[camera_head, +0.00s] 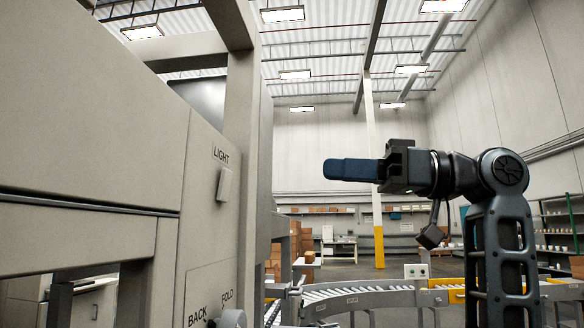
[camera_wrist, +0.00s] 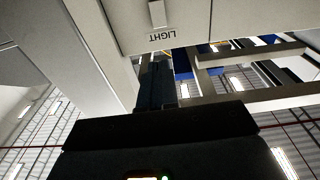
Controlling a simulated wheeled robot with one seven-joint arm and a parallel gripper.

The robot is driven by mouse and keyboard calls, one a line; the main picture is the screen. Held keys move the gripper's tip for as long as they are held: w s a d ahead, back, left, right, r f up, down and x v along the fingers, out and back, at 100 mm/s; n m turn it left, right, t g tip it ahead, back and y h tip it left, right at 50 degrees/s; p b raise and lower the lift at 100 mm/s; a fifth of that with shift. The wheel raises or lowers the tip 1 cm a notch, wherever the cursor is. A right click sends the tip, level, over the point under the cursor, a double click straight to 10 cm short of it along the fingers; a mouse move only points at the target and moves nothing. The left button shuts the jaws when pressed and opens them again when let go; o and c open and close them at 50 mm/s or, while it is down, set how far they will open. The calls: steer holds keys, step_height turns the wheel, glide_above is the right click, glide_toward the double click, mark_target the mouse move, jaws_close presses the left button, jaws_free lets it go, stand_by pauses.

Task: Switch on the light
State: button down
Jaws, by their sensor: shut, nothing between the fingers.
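The light switch (camera_head: 225,184) is a pale rocker on the grey machine panel, just under the printed word LIGHT, in the head view. It also shows at the top of the wrist view (camera_wrist: 157,14), with the LIGHT label upside down below it. My gripper (camera_head: 328,169) is shut and empty, with its dark blue fingers pointing left toward the panel. In the head view it is at about the switch's height, to its right and apart from it. In the wrist view the fingers (camera_wrist: 156,68) point up toward the label and switch. I cannot tell whether the switch is on.
A knob (camera_head: 232,318) marked FOLD and BACK sits lower on the same panel. A grey upright post (camera_head: 241,110) stands beside the panel. A curved roller conveyor (camera_head: 350,300) runs behind my arm. The air between my fingers and the panel looks clear.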

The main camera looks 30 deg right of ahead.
mark_target(229, 178)
steer(key=shift+s+f+p, duration=0.15)
steer(key=shift+f+p, duration=0.65)
steer(key=shift+f, duration=0.8)
steer(key=shift+y, duration=0.3)
steer(key=p+x, duration=0.3)
steer(key=x, duration=0.9)
steer(key=shift+w+a+r+p, duration=0.2)
steer(key=shift+w+a+p, duration=0.1)
steer(key=shift+p, duration=0.1)
steer(key=shift+w+a, duration=0.35)
steer(key=shift+a, duration=0.1)
